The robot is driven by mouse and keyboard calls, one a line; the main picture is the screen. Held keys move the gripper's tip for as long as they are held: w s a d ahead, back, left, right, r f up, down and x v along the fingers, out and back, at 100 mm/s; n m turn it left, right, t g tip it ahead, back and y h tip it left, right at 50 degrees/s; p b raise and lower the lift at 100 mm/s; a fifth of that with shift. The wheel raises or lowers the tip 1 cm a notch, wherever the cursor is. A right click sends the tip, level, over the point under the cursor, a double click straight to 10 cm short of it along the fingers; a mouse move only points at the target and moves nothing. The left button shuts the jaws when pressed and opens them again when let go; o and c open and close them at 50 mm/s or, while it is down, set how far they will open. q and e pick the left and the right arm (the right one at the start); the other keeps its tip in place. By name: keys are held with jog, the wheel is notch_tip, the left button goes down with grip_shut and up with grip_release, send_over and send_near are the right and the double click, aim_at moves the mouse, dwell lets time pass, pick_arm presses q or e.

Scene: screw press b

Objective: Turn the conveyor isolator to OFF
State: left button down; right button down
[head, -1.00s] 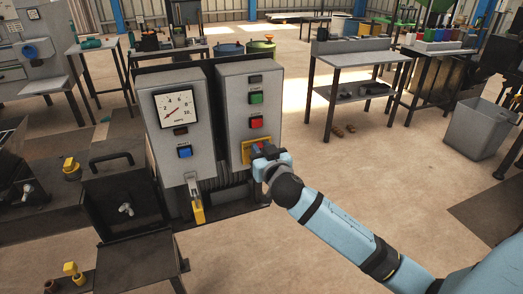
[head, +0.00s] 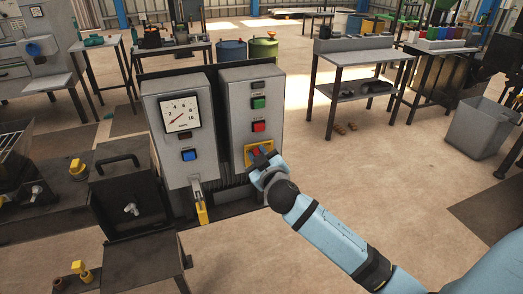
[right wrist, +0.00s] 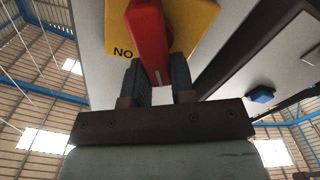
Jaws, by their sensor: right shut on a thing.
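The conveyor isolator is a red handle (right wrist: 150,38) on a yellow plate (right wrist: 195,22), low on the front of the right grey cabinet (head: 240,112). In the head view the yellow plate (head: 248,156) is partly hidden by my right gripper (head: 261,158). In the right wrist view my right gripper (right wrist: 158,78) is shut on the red handle, with one dark finger on each side. The handle leans slightly there, with a white mark at its near end. Letters reading "NO" in that view, perhaps an upside-down ON, show on the plate. My left gripper is not in view.
Above the isolator are a green button (head: 258,103) and a red button (head: 259,126). The left cabinet has a dial gauge (head: 180,114), a blue button (head: 189,155) and a yellow-handled lever (head: 202,214).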

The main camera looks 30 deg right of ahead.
jog(key=shift+a+n+p, duration=0.2)
jog(key=shift+n+p, duration=0.2)
jog(key=shift+n, duration=0.6)
jog(key=n, duration=0.1)
jog(key=n+p, duration=0.1)
jog(key=n, duration=0.1)
jog(key=shift+w+a+f+n+p, duration=0.1)
jog(key=shift+a+f+n+p, duration=0.3)
jog(key=shift+f+n+p, duration=0.25)
jog(key=shift+n, duration=0.8)
jog(key=shift+a+f+n+p, duration=0.15)
jog(key=shift+n+p, duration=0.3)
jog(key=shift+n, duration=0.65)
jog(key=shift+d+f+n+p, duration=0.1)
jog(key=shift+f+n+p, duration=0.25)
jog(key=shift+n, duration=0.8)
jog(key=c, duration=1)
grip_release()
jog(key=shift+o, duration=0.2)
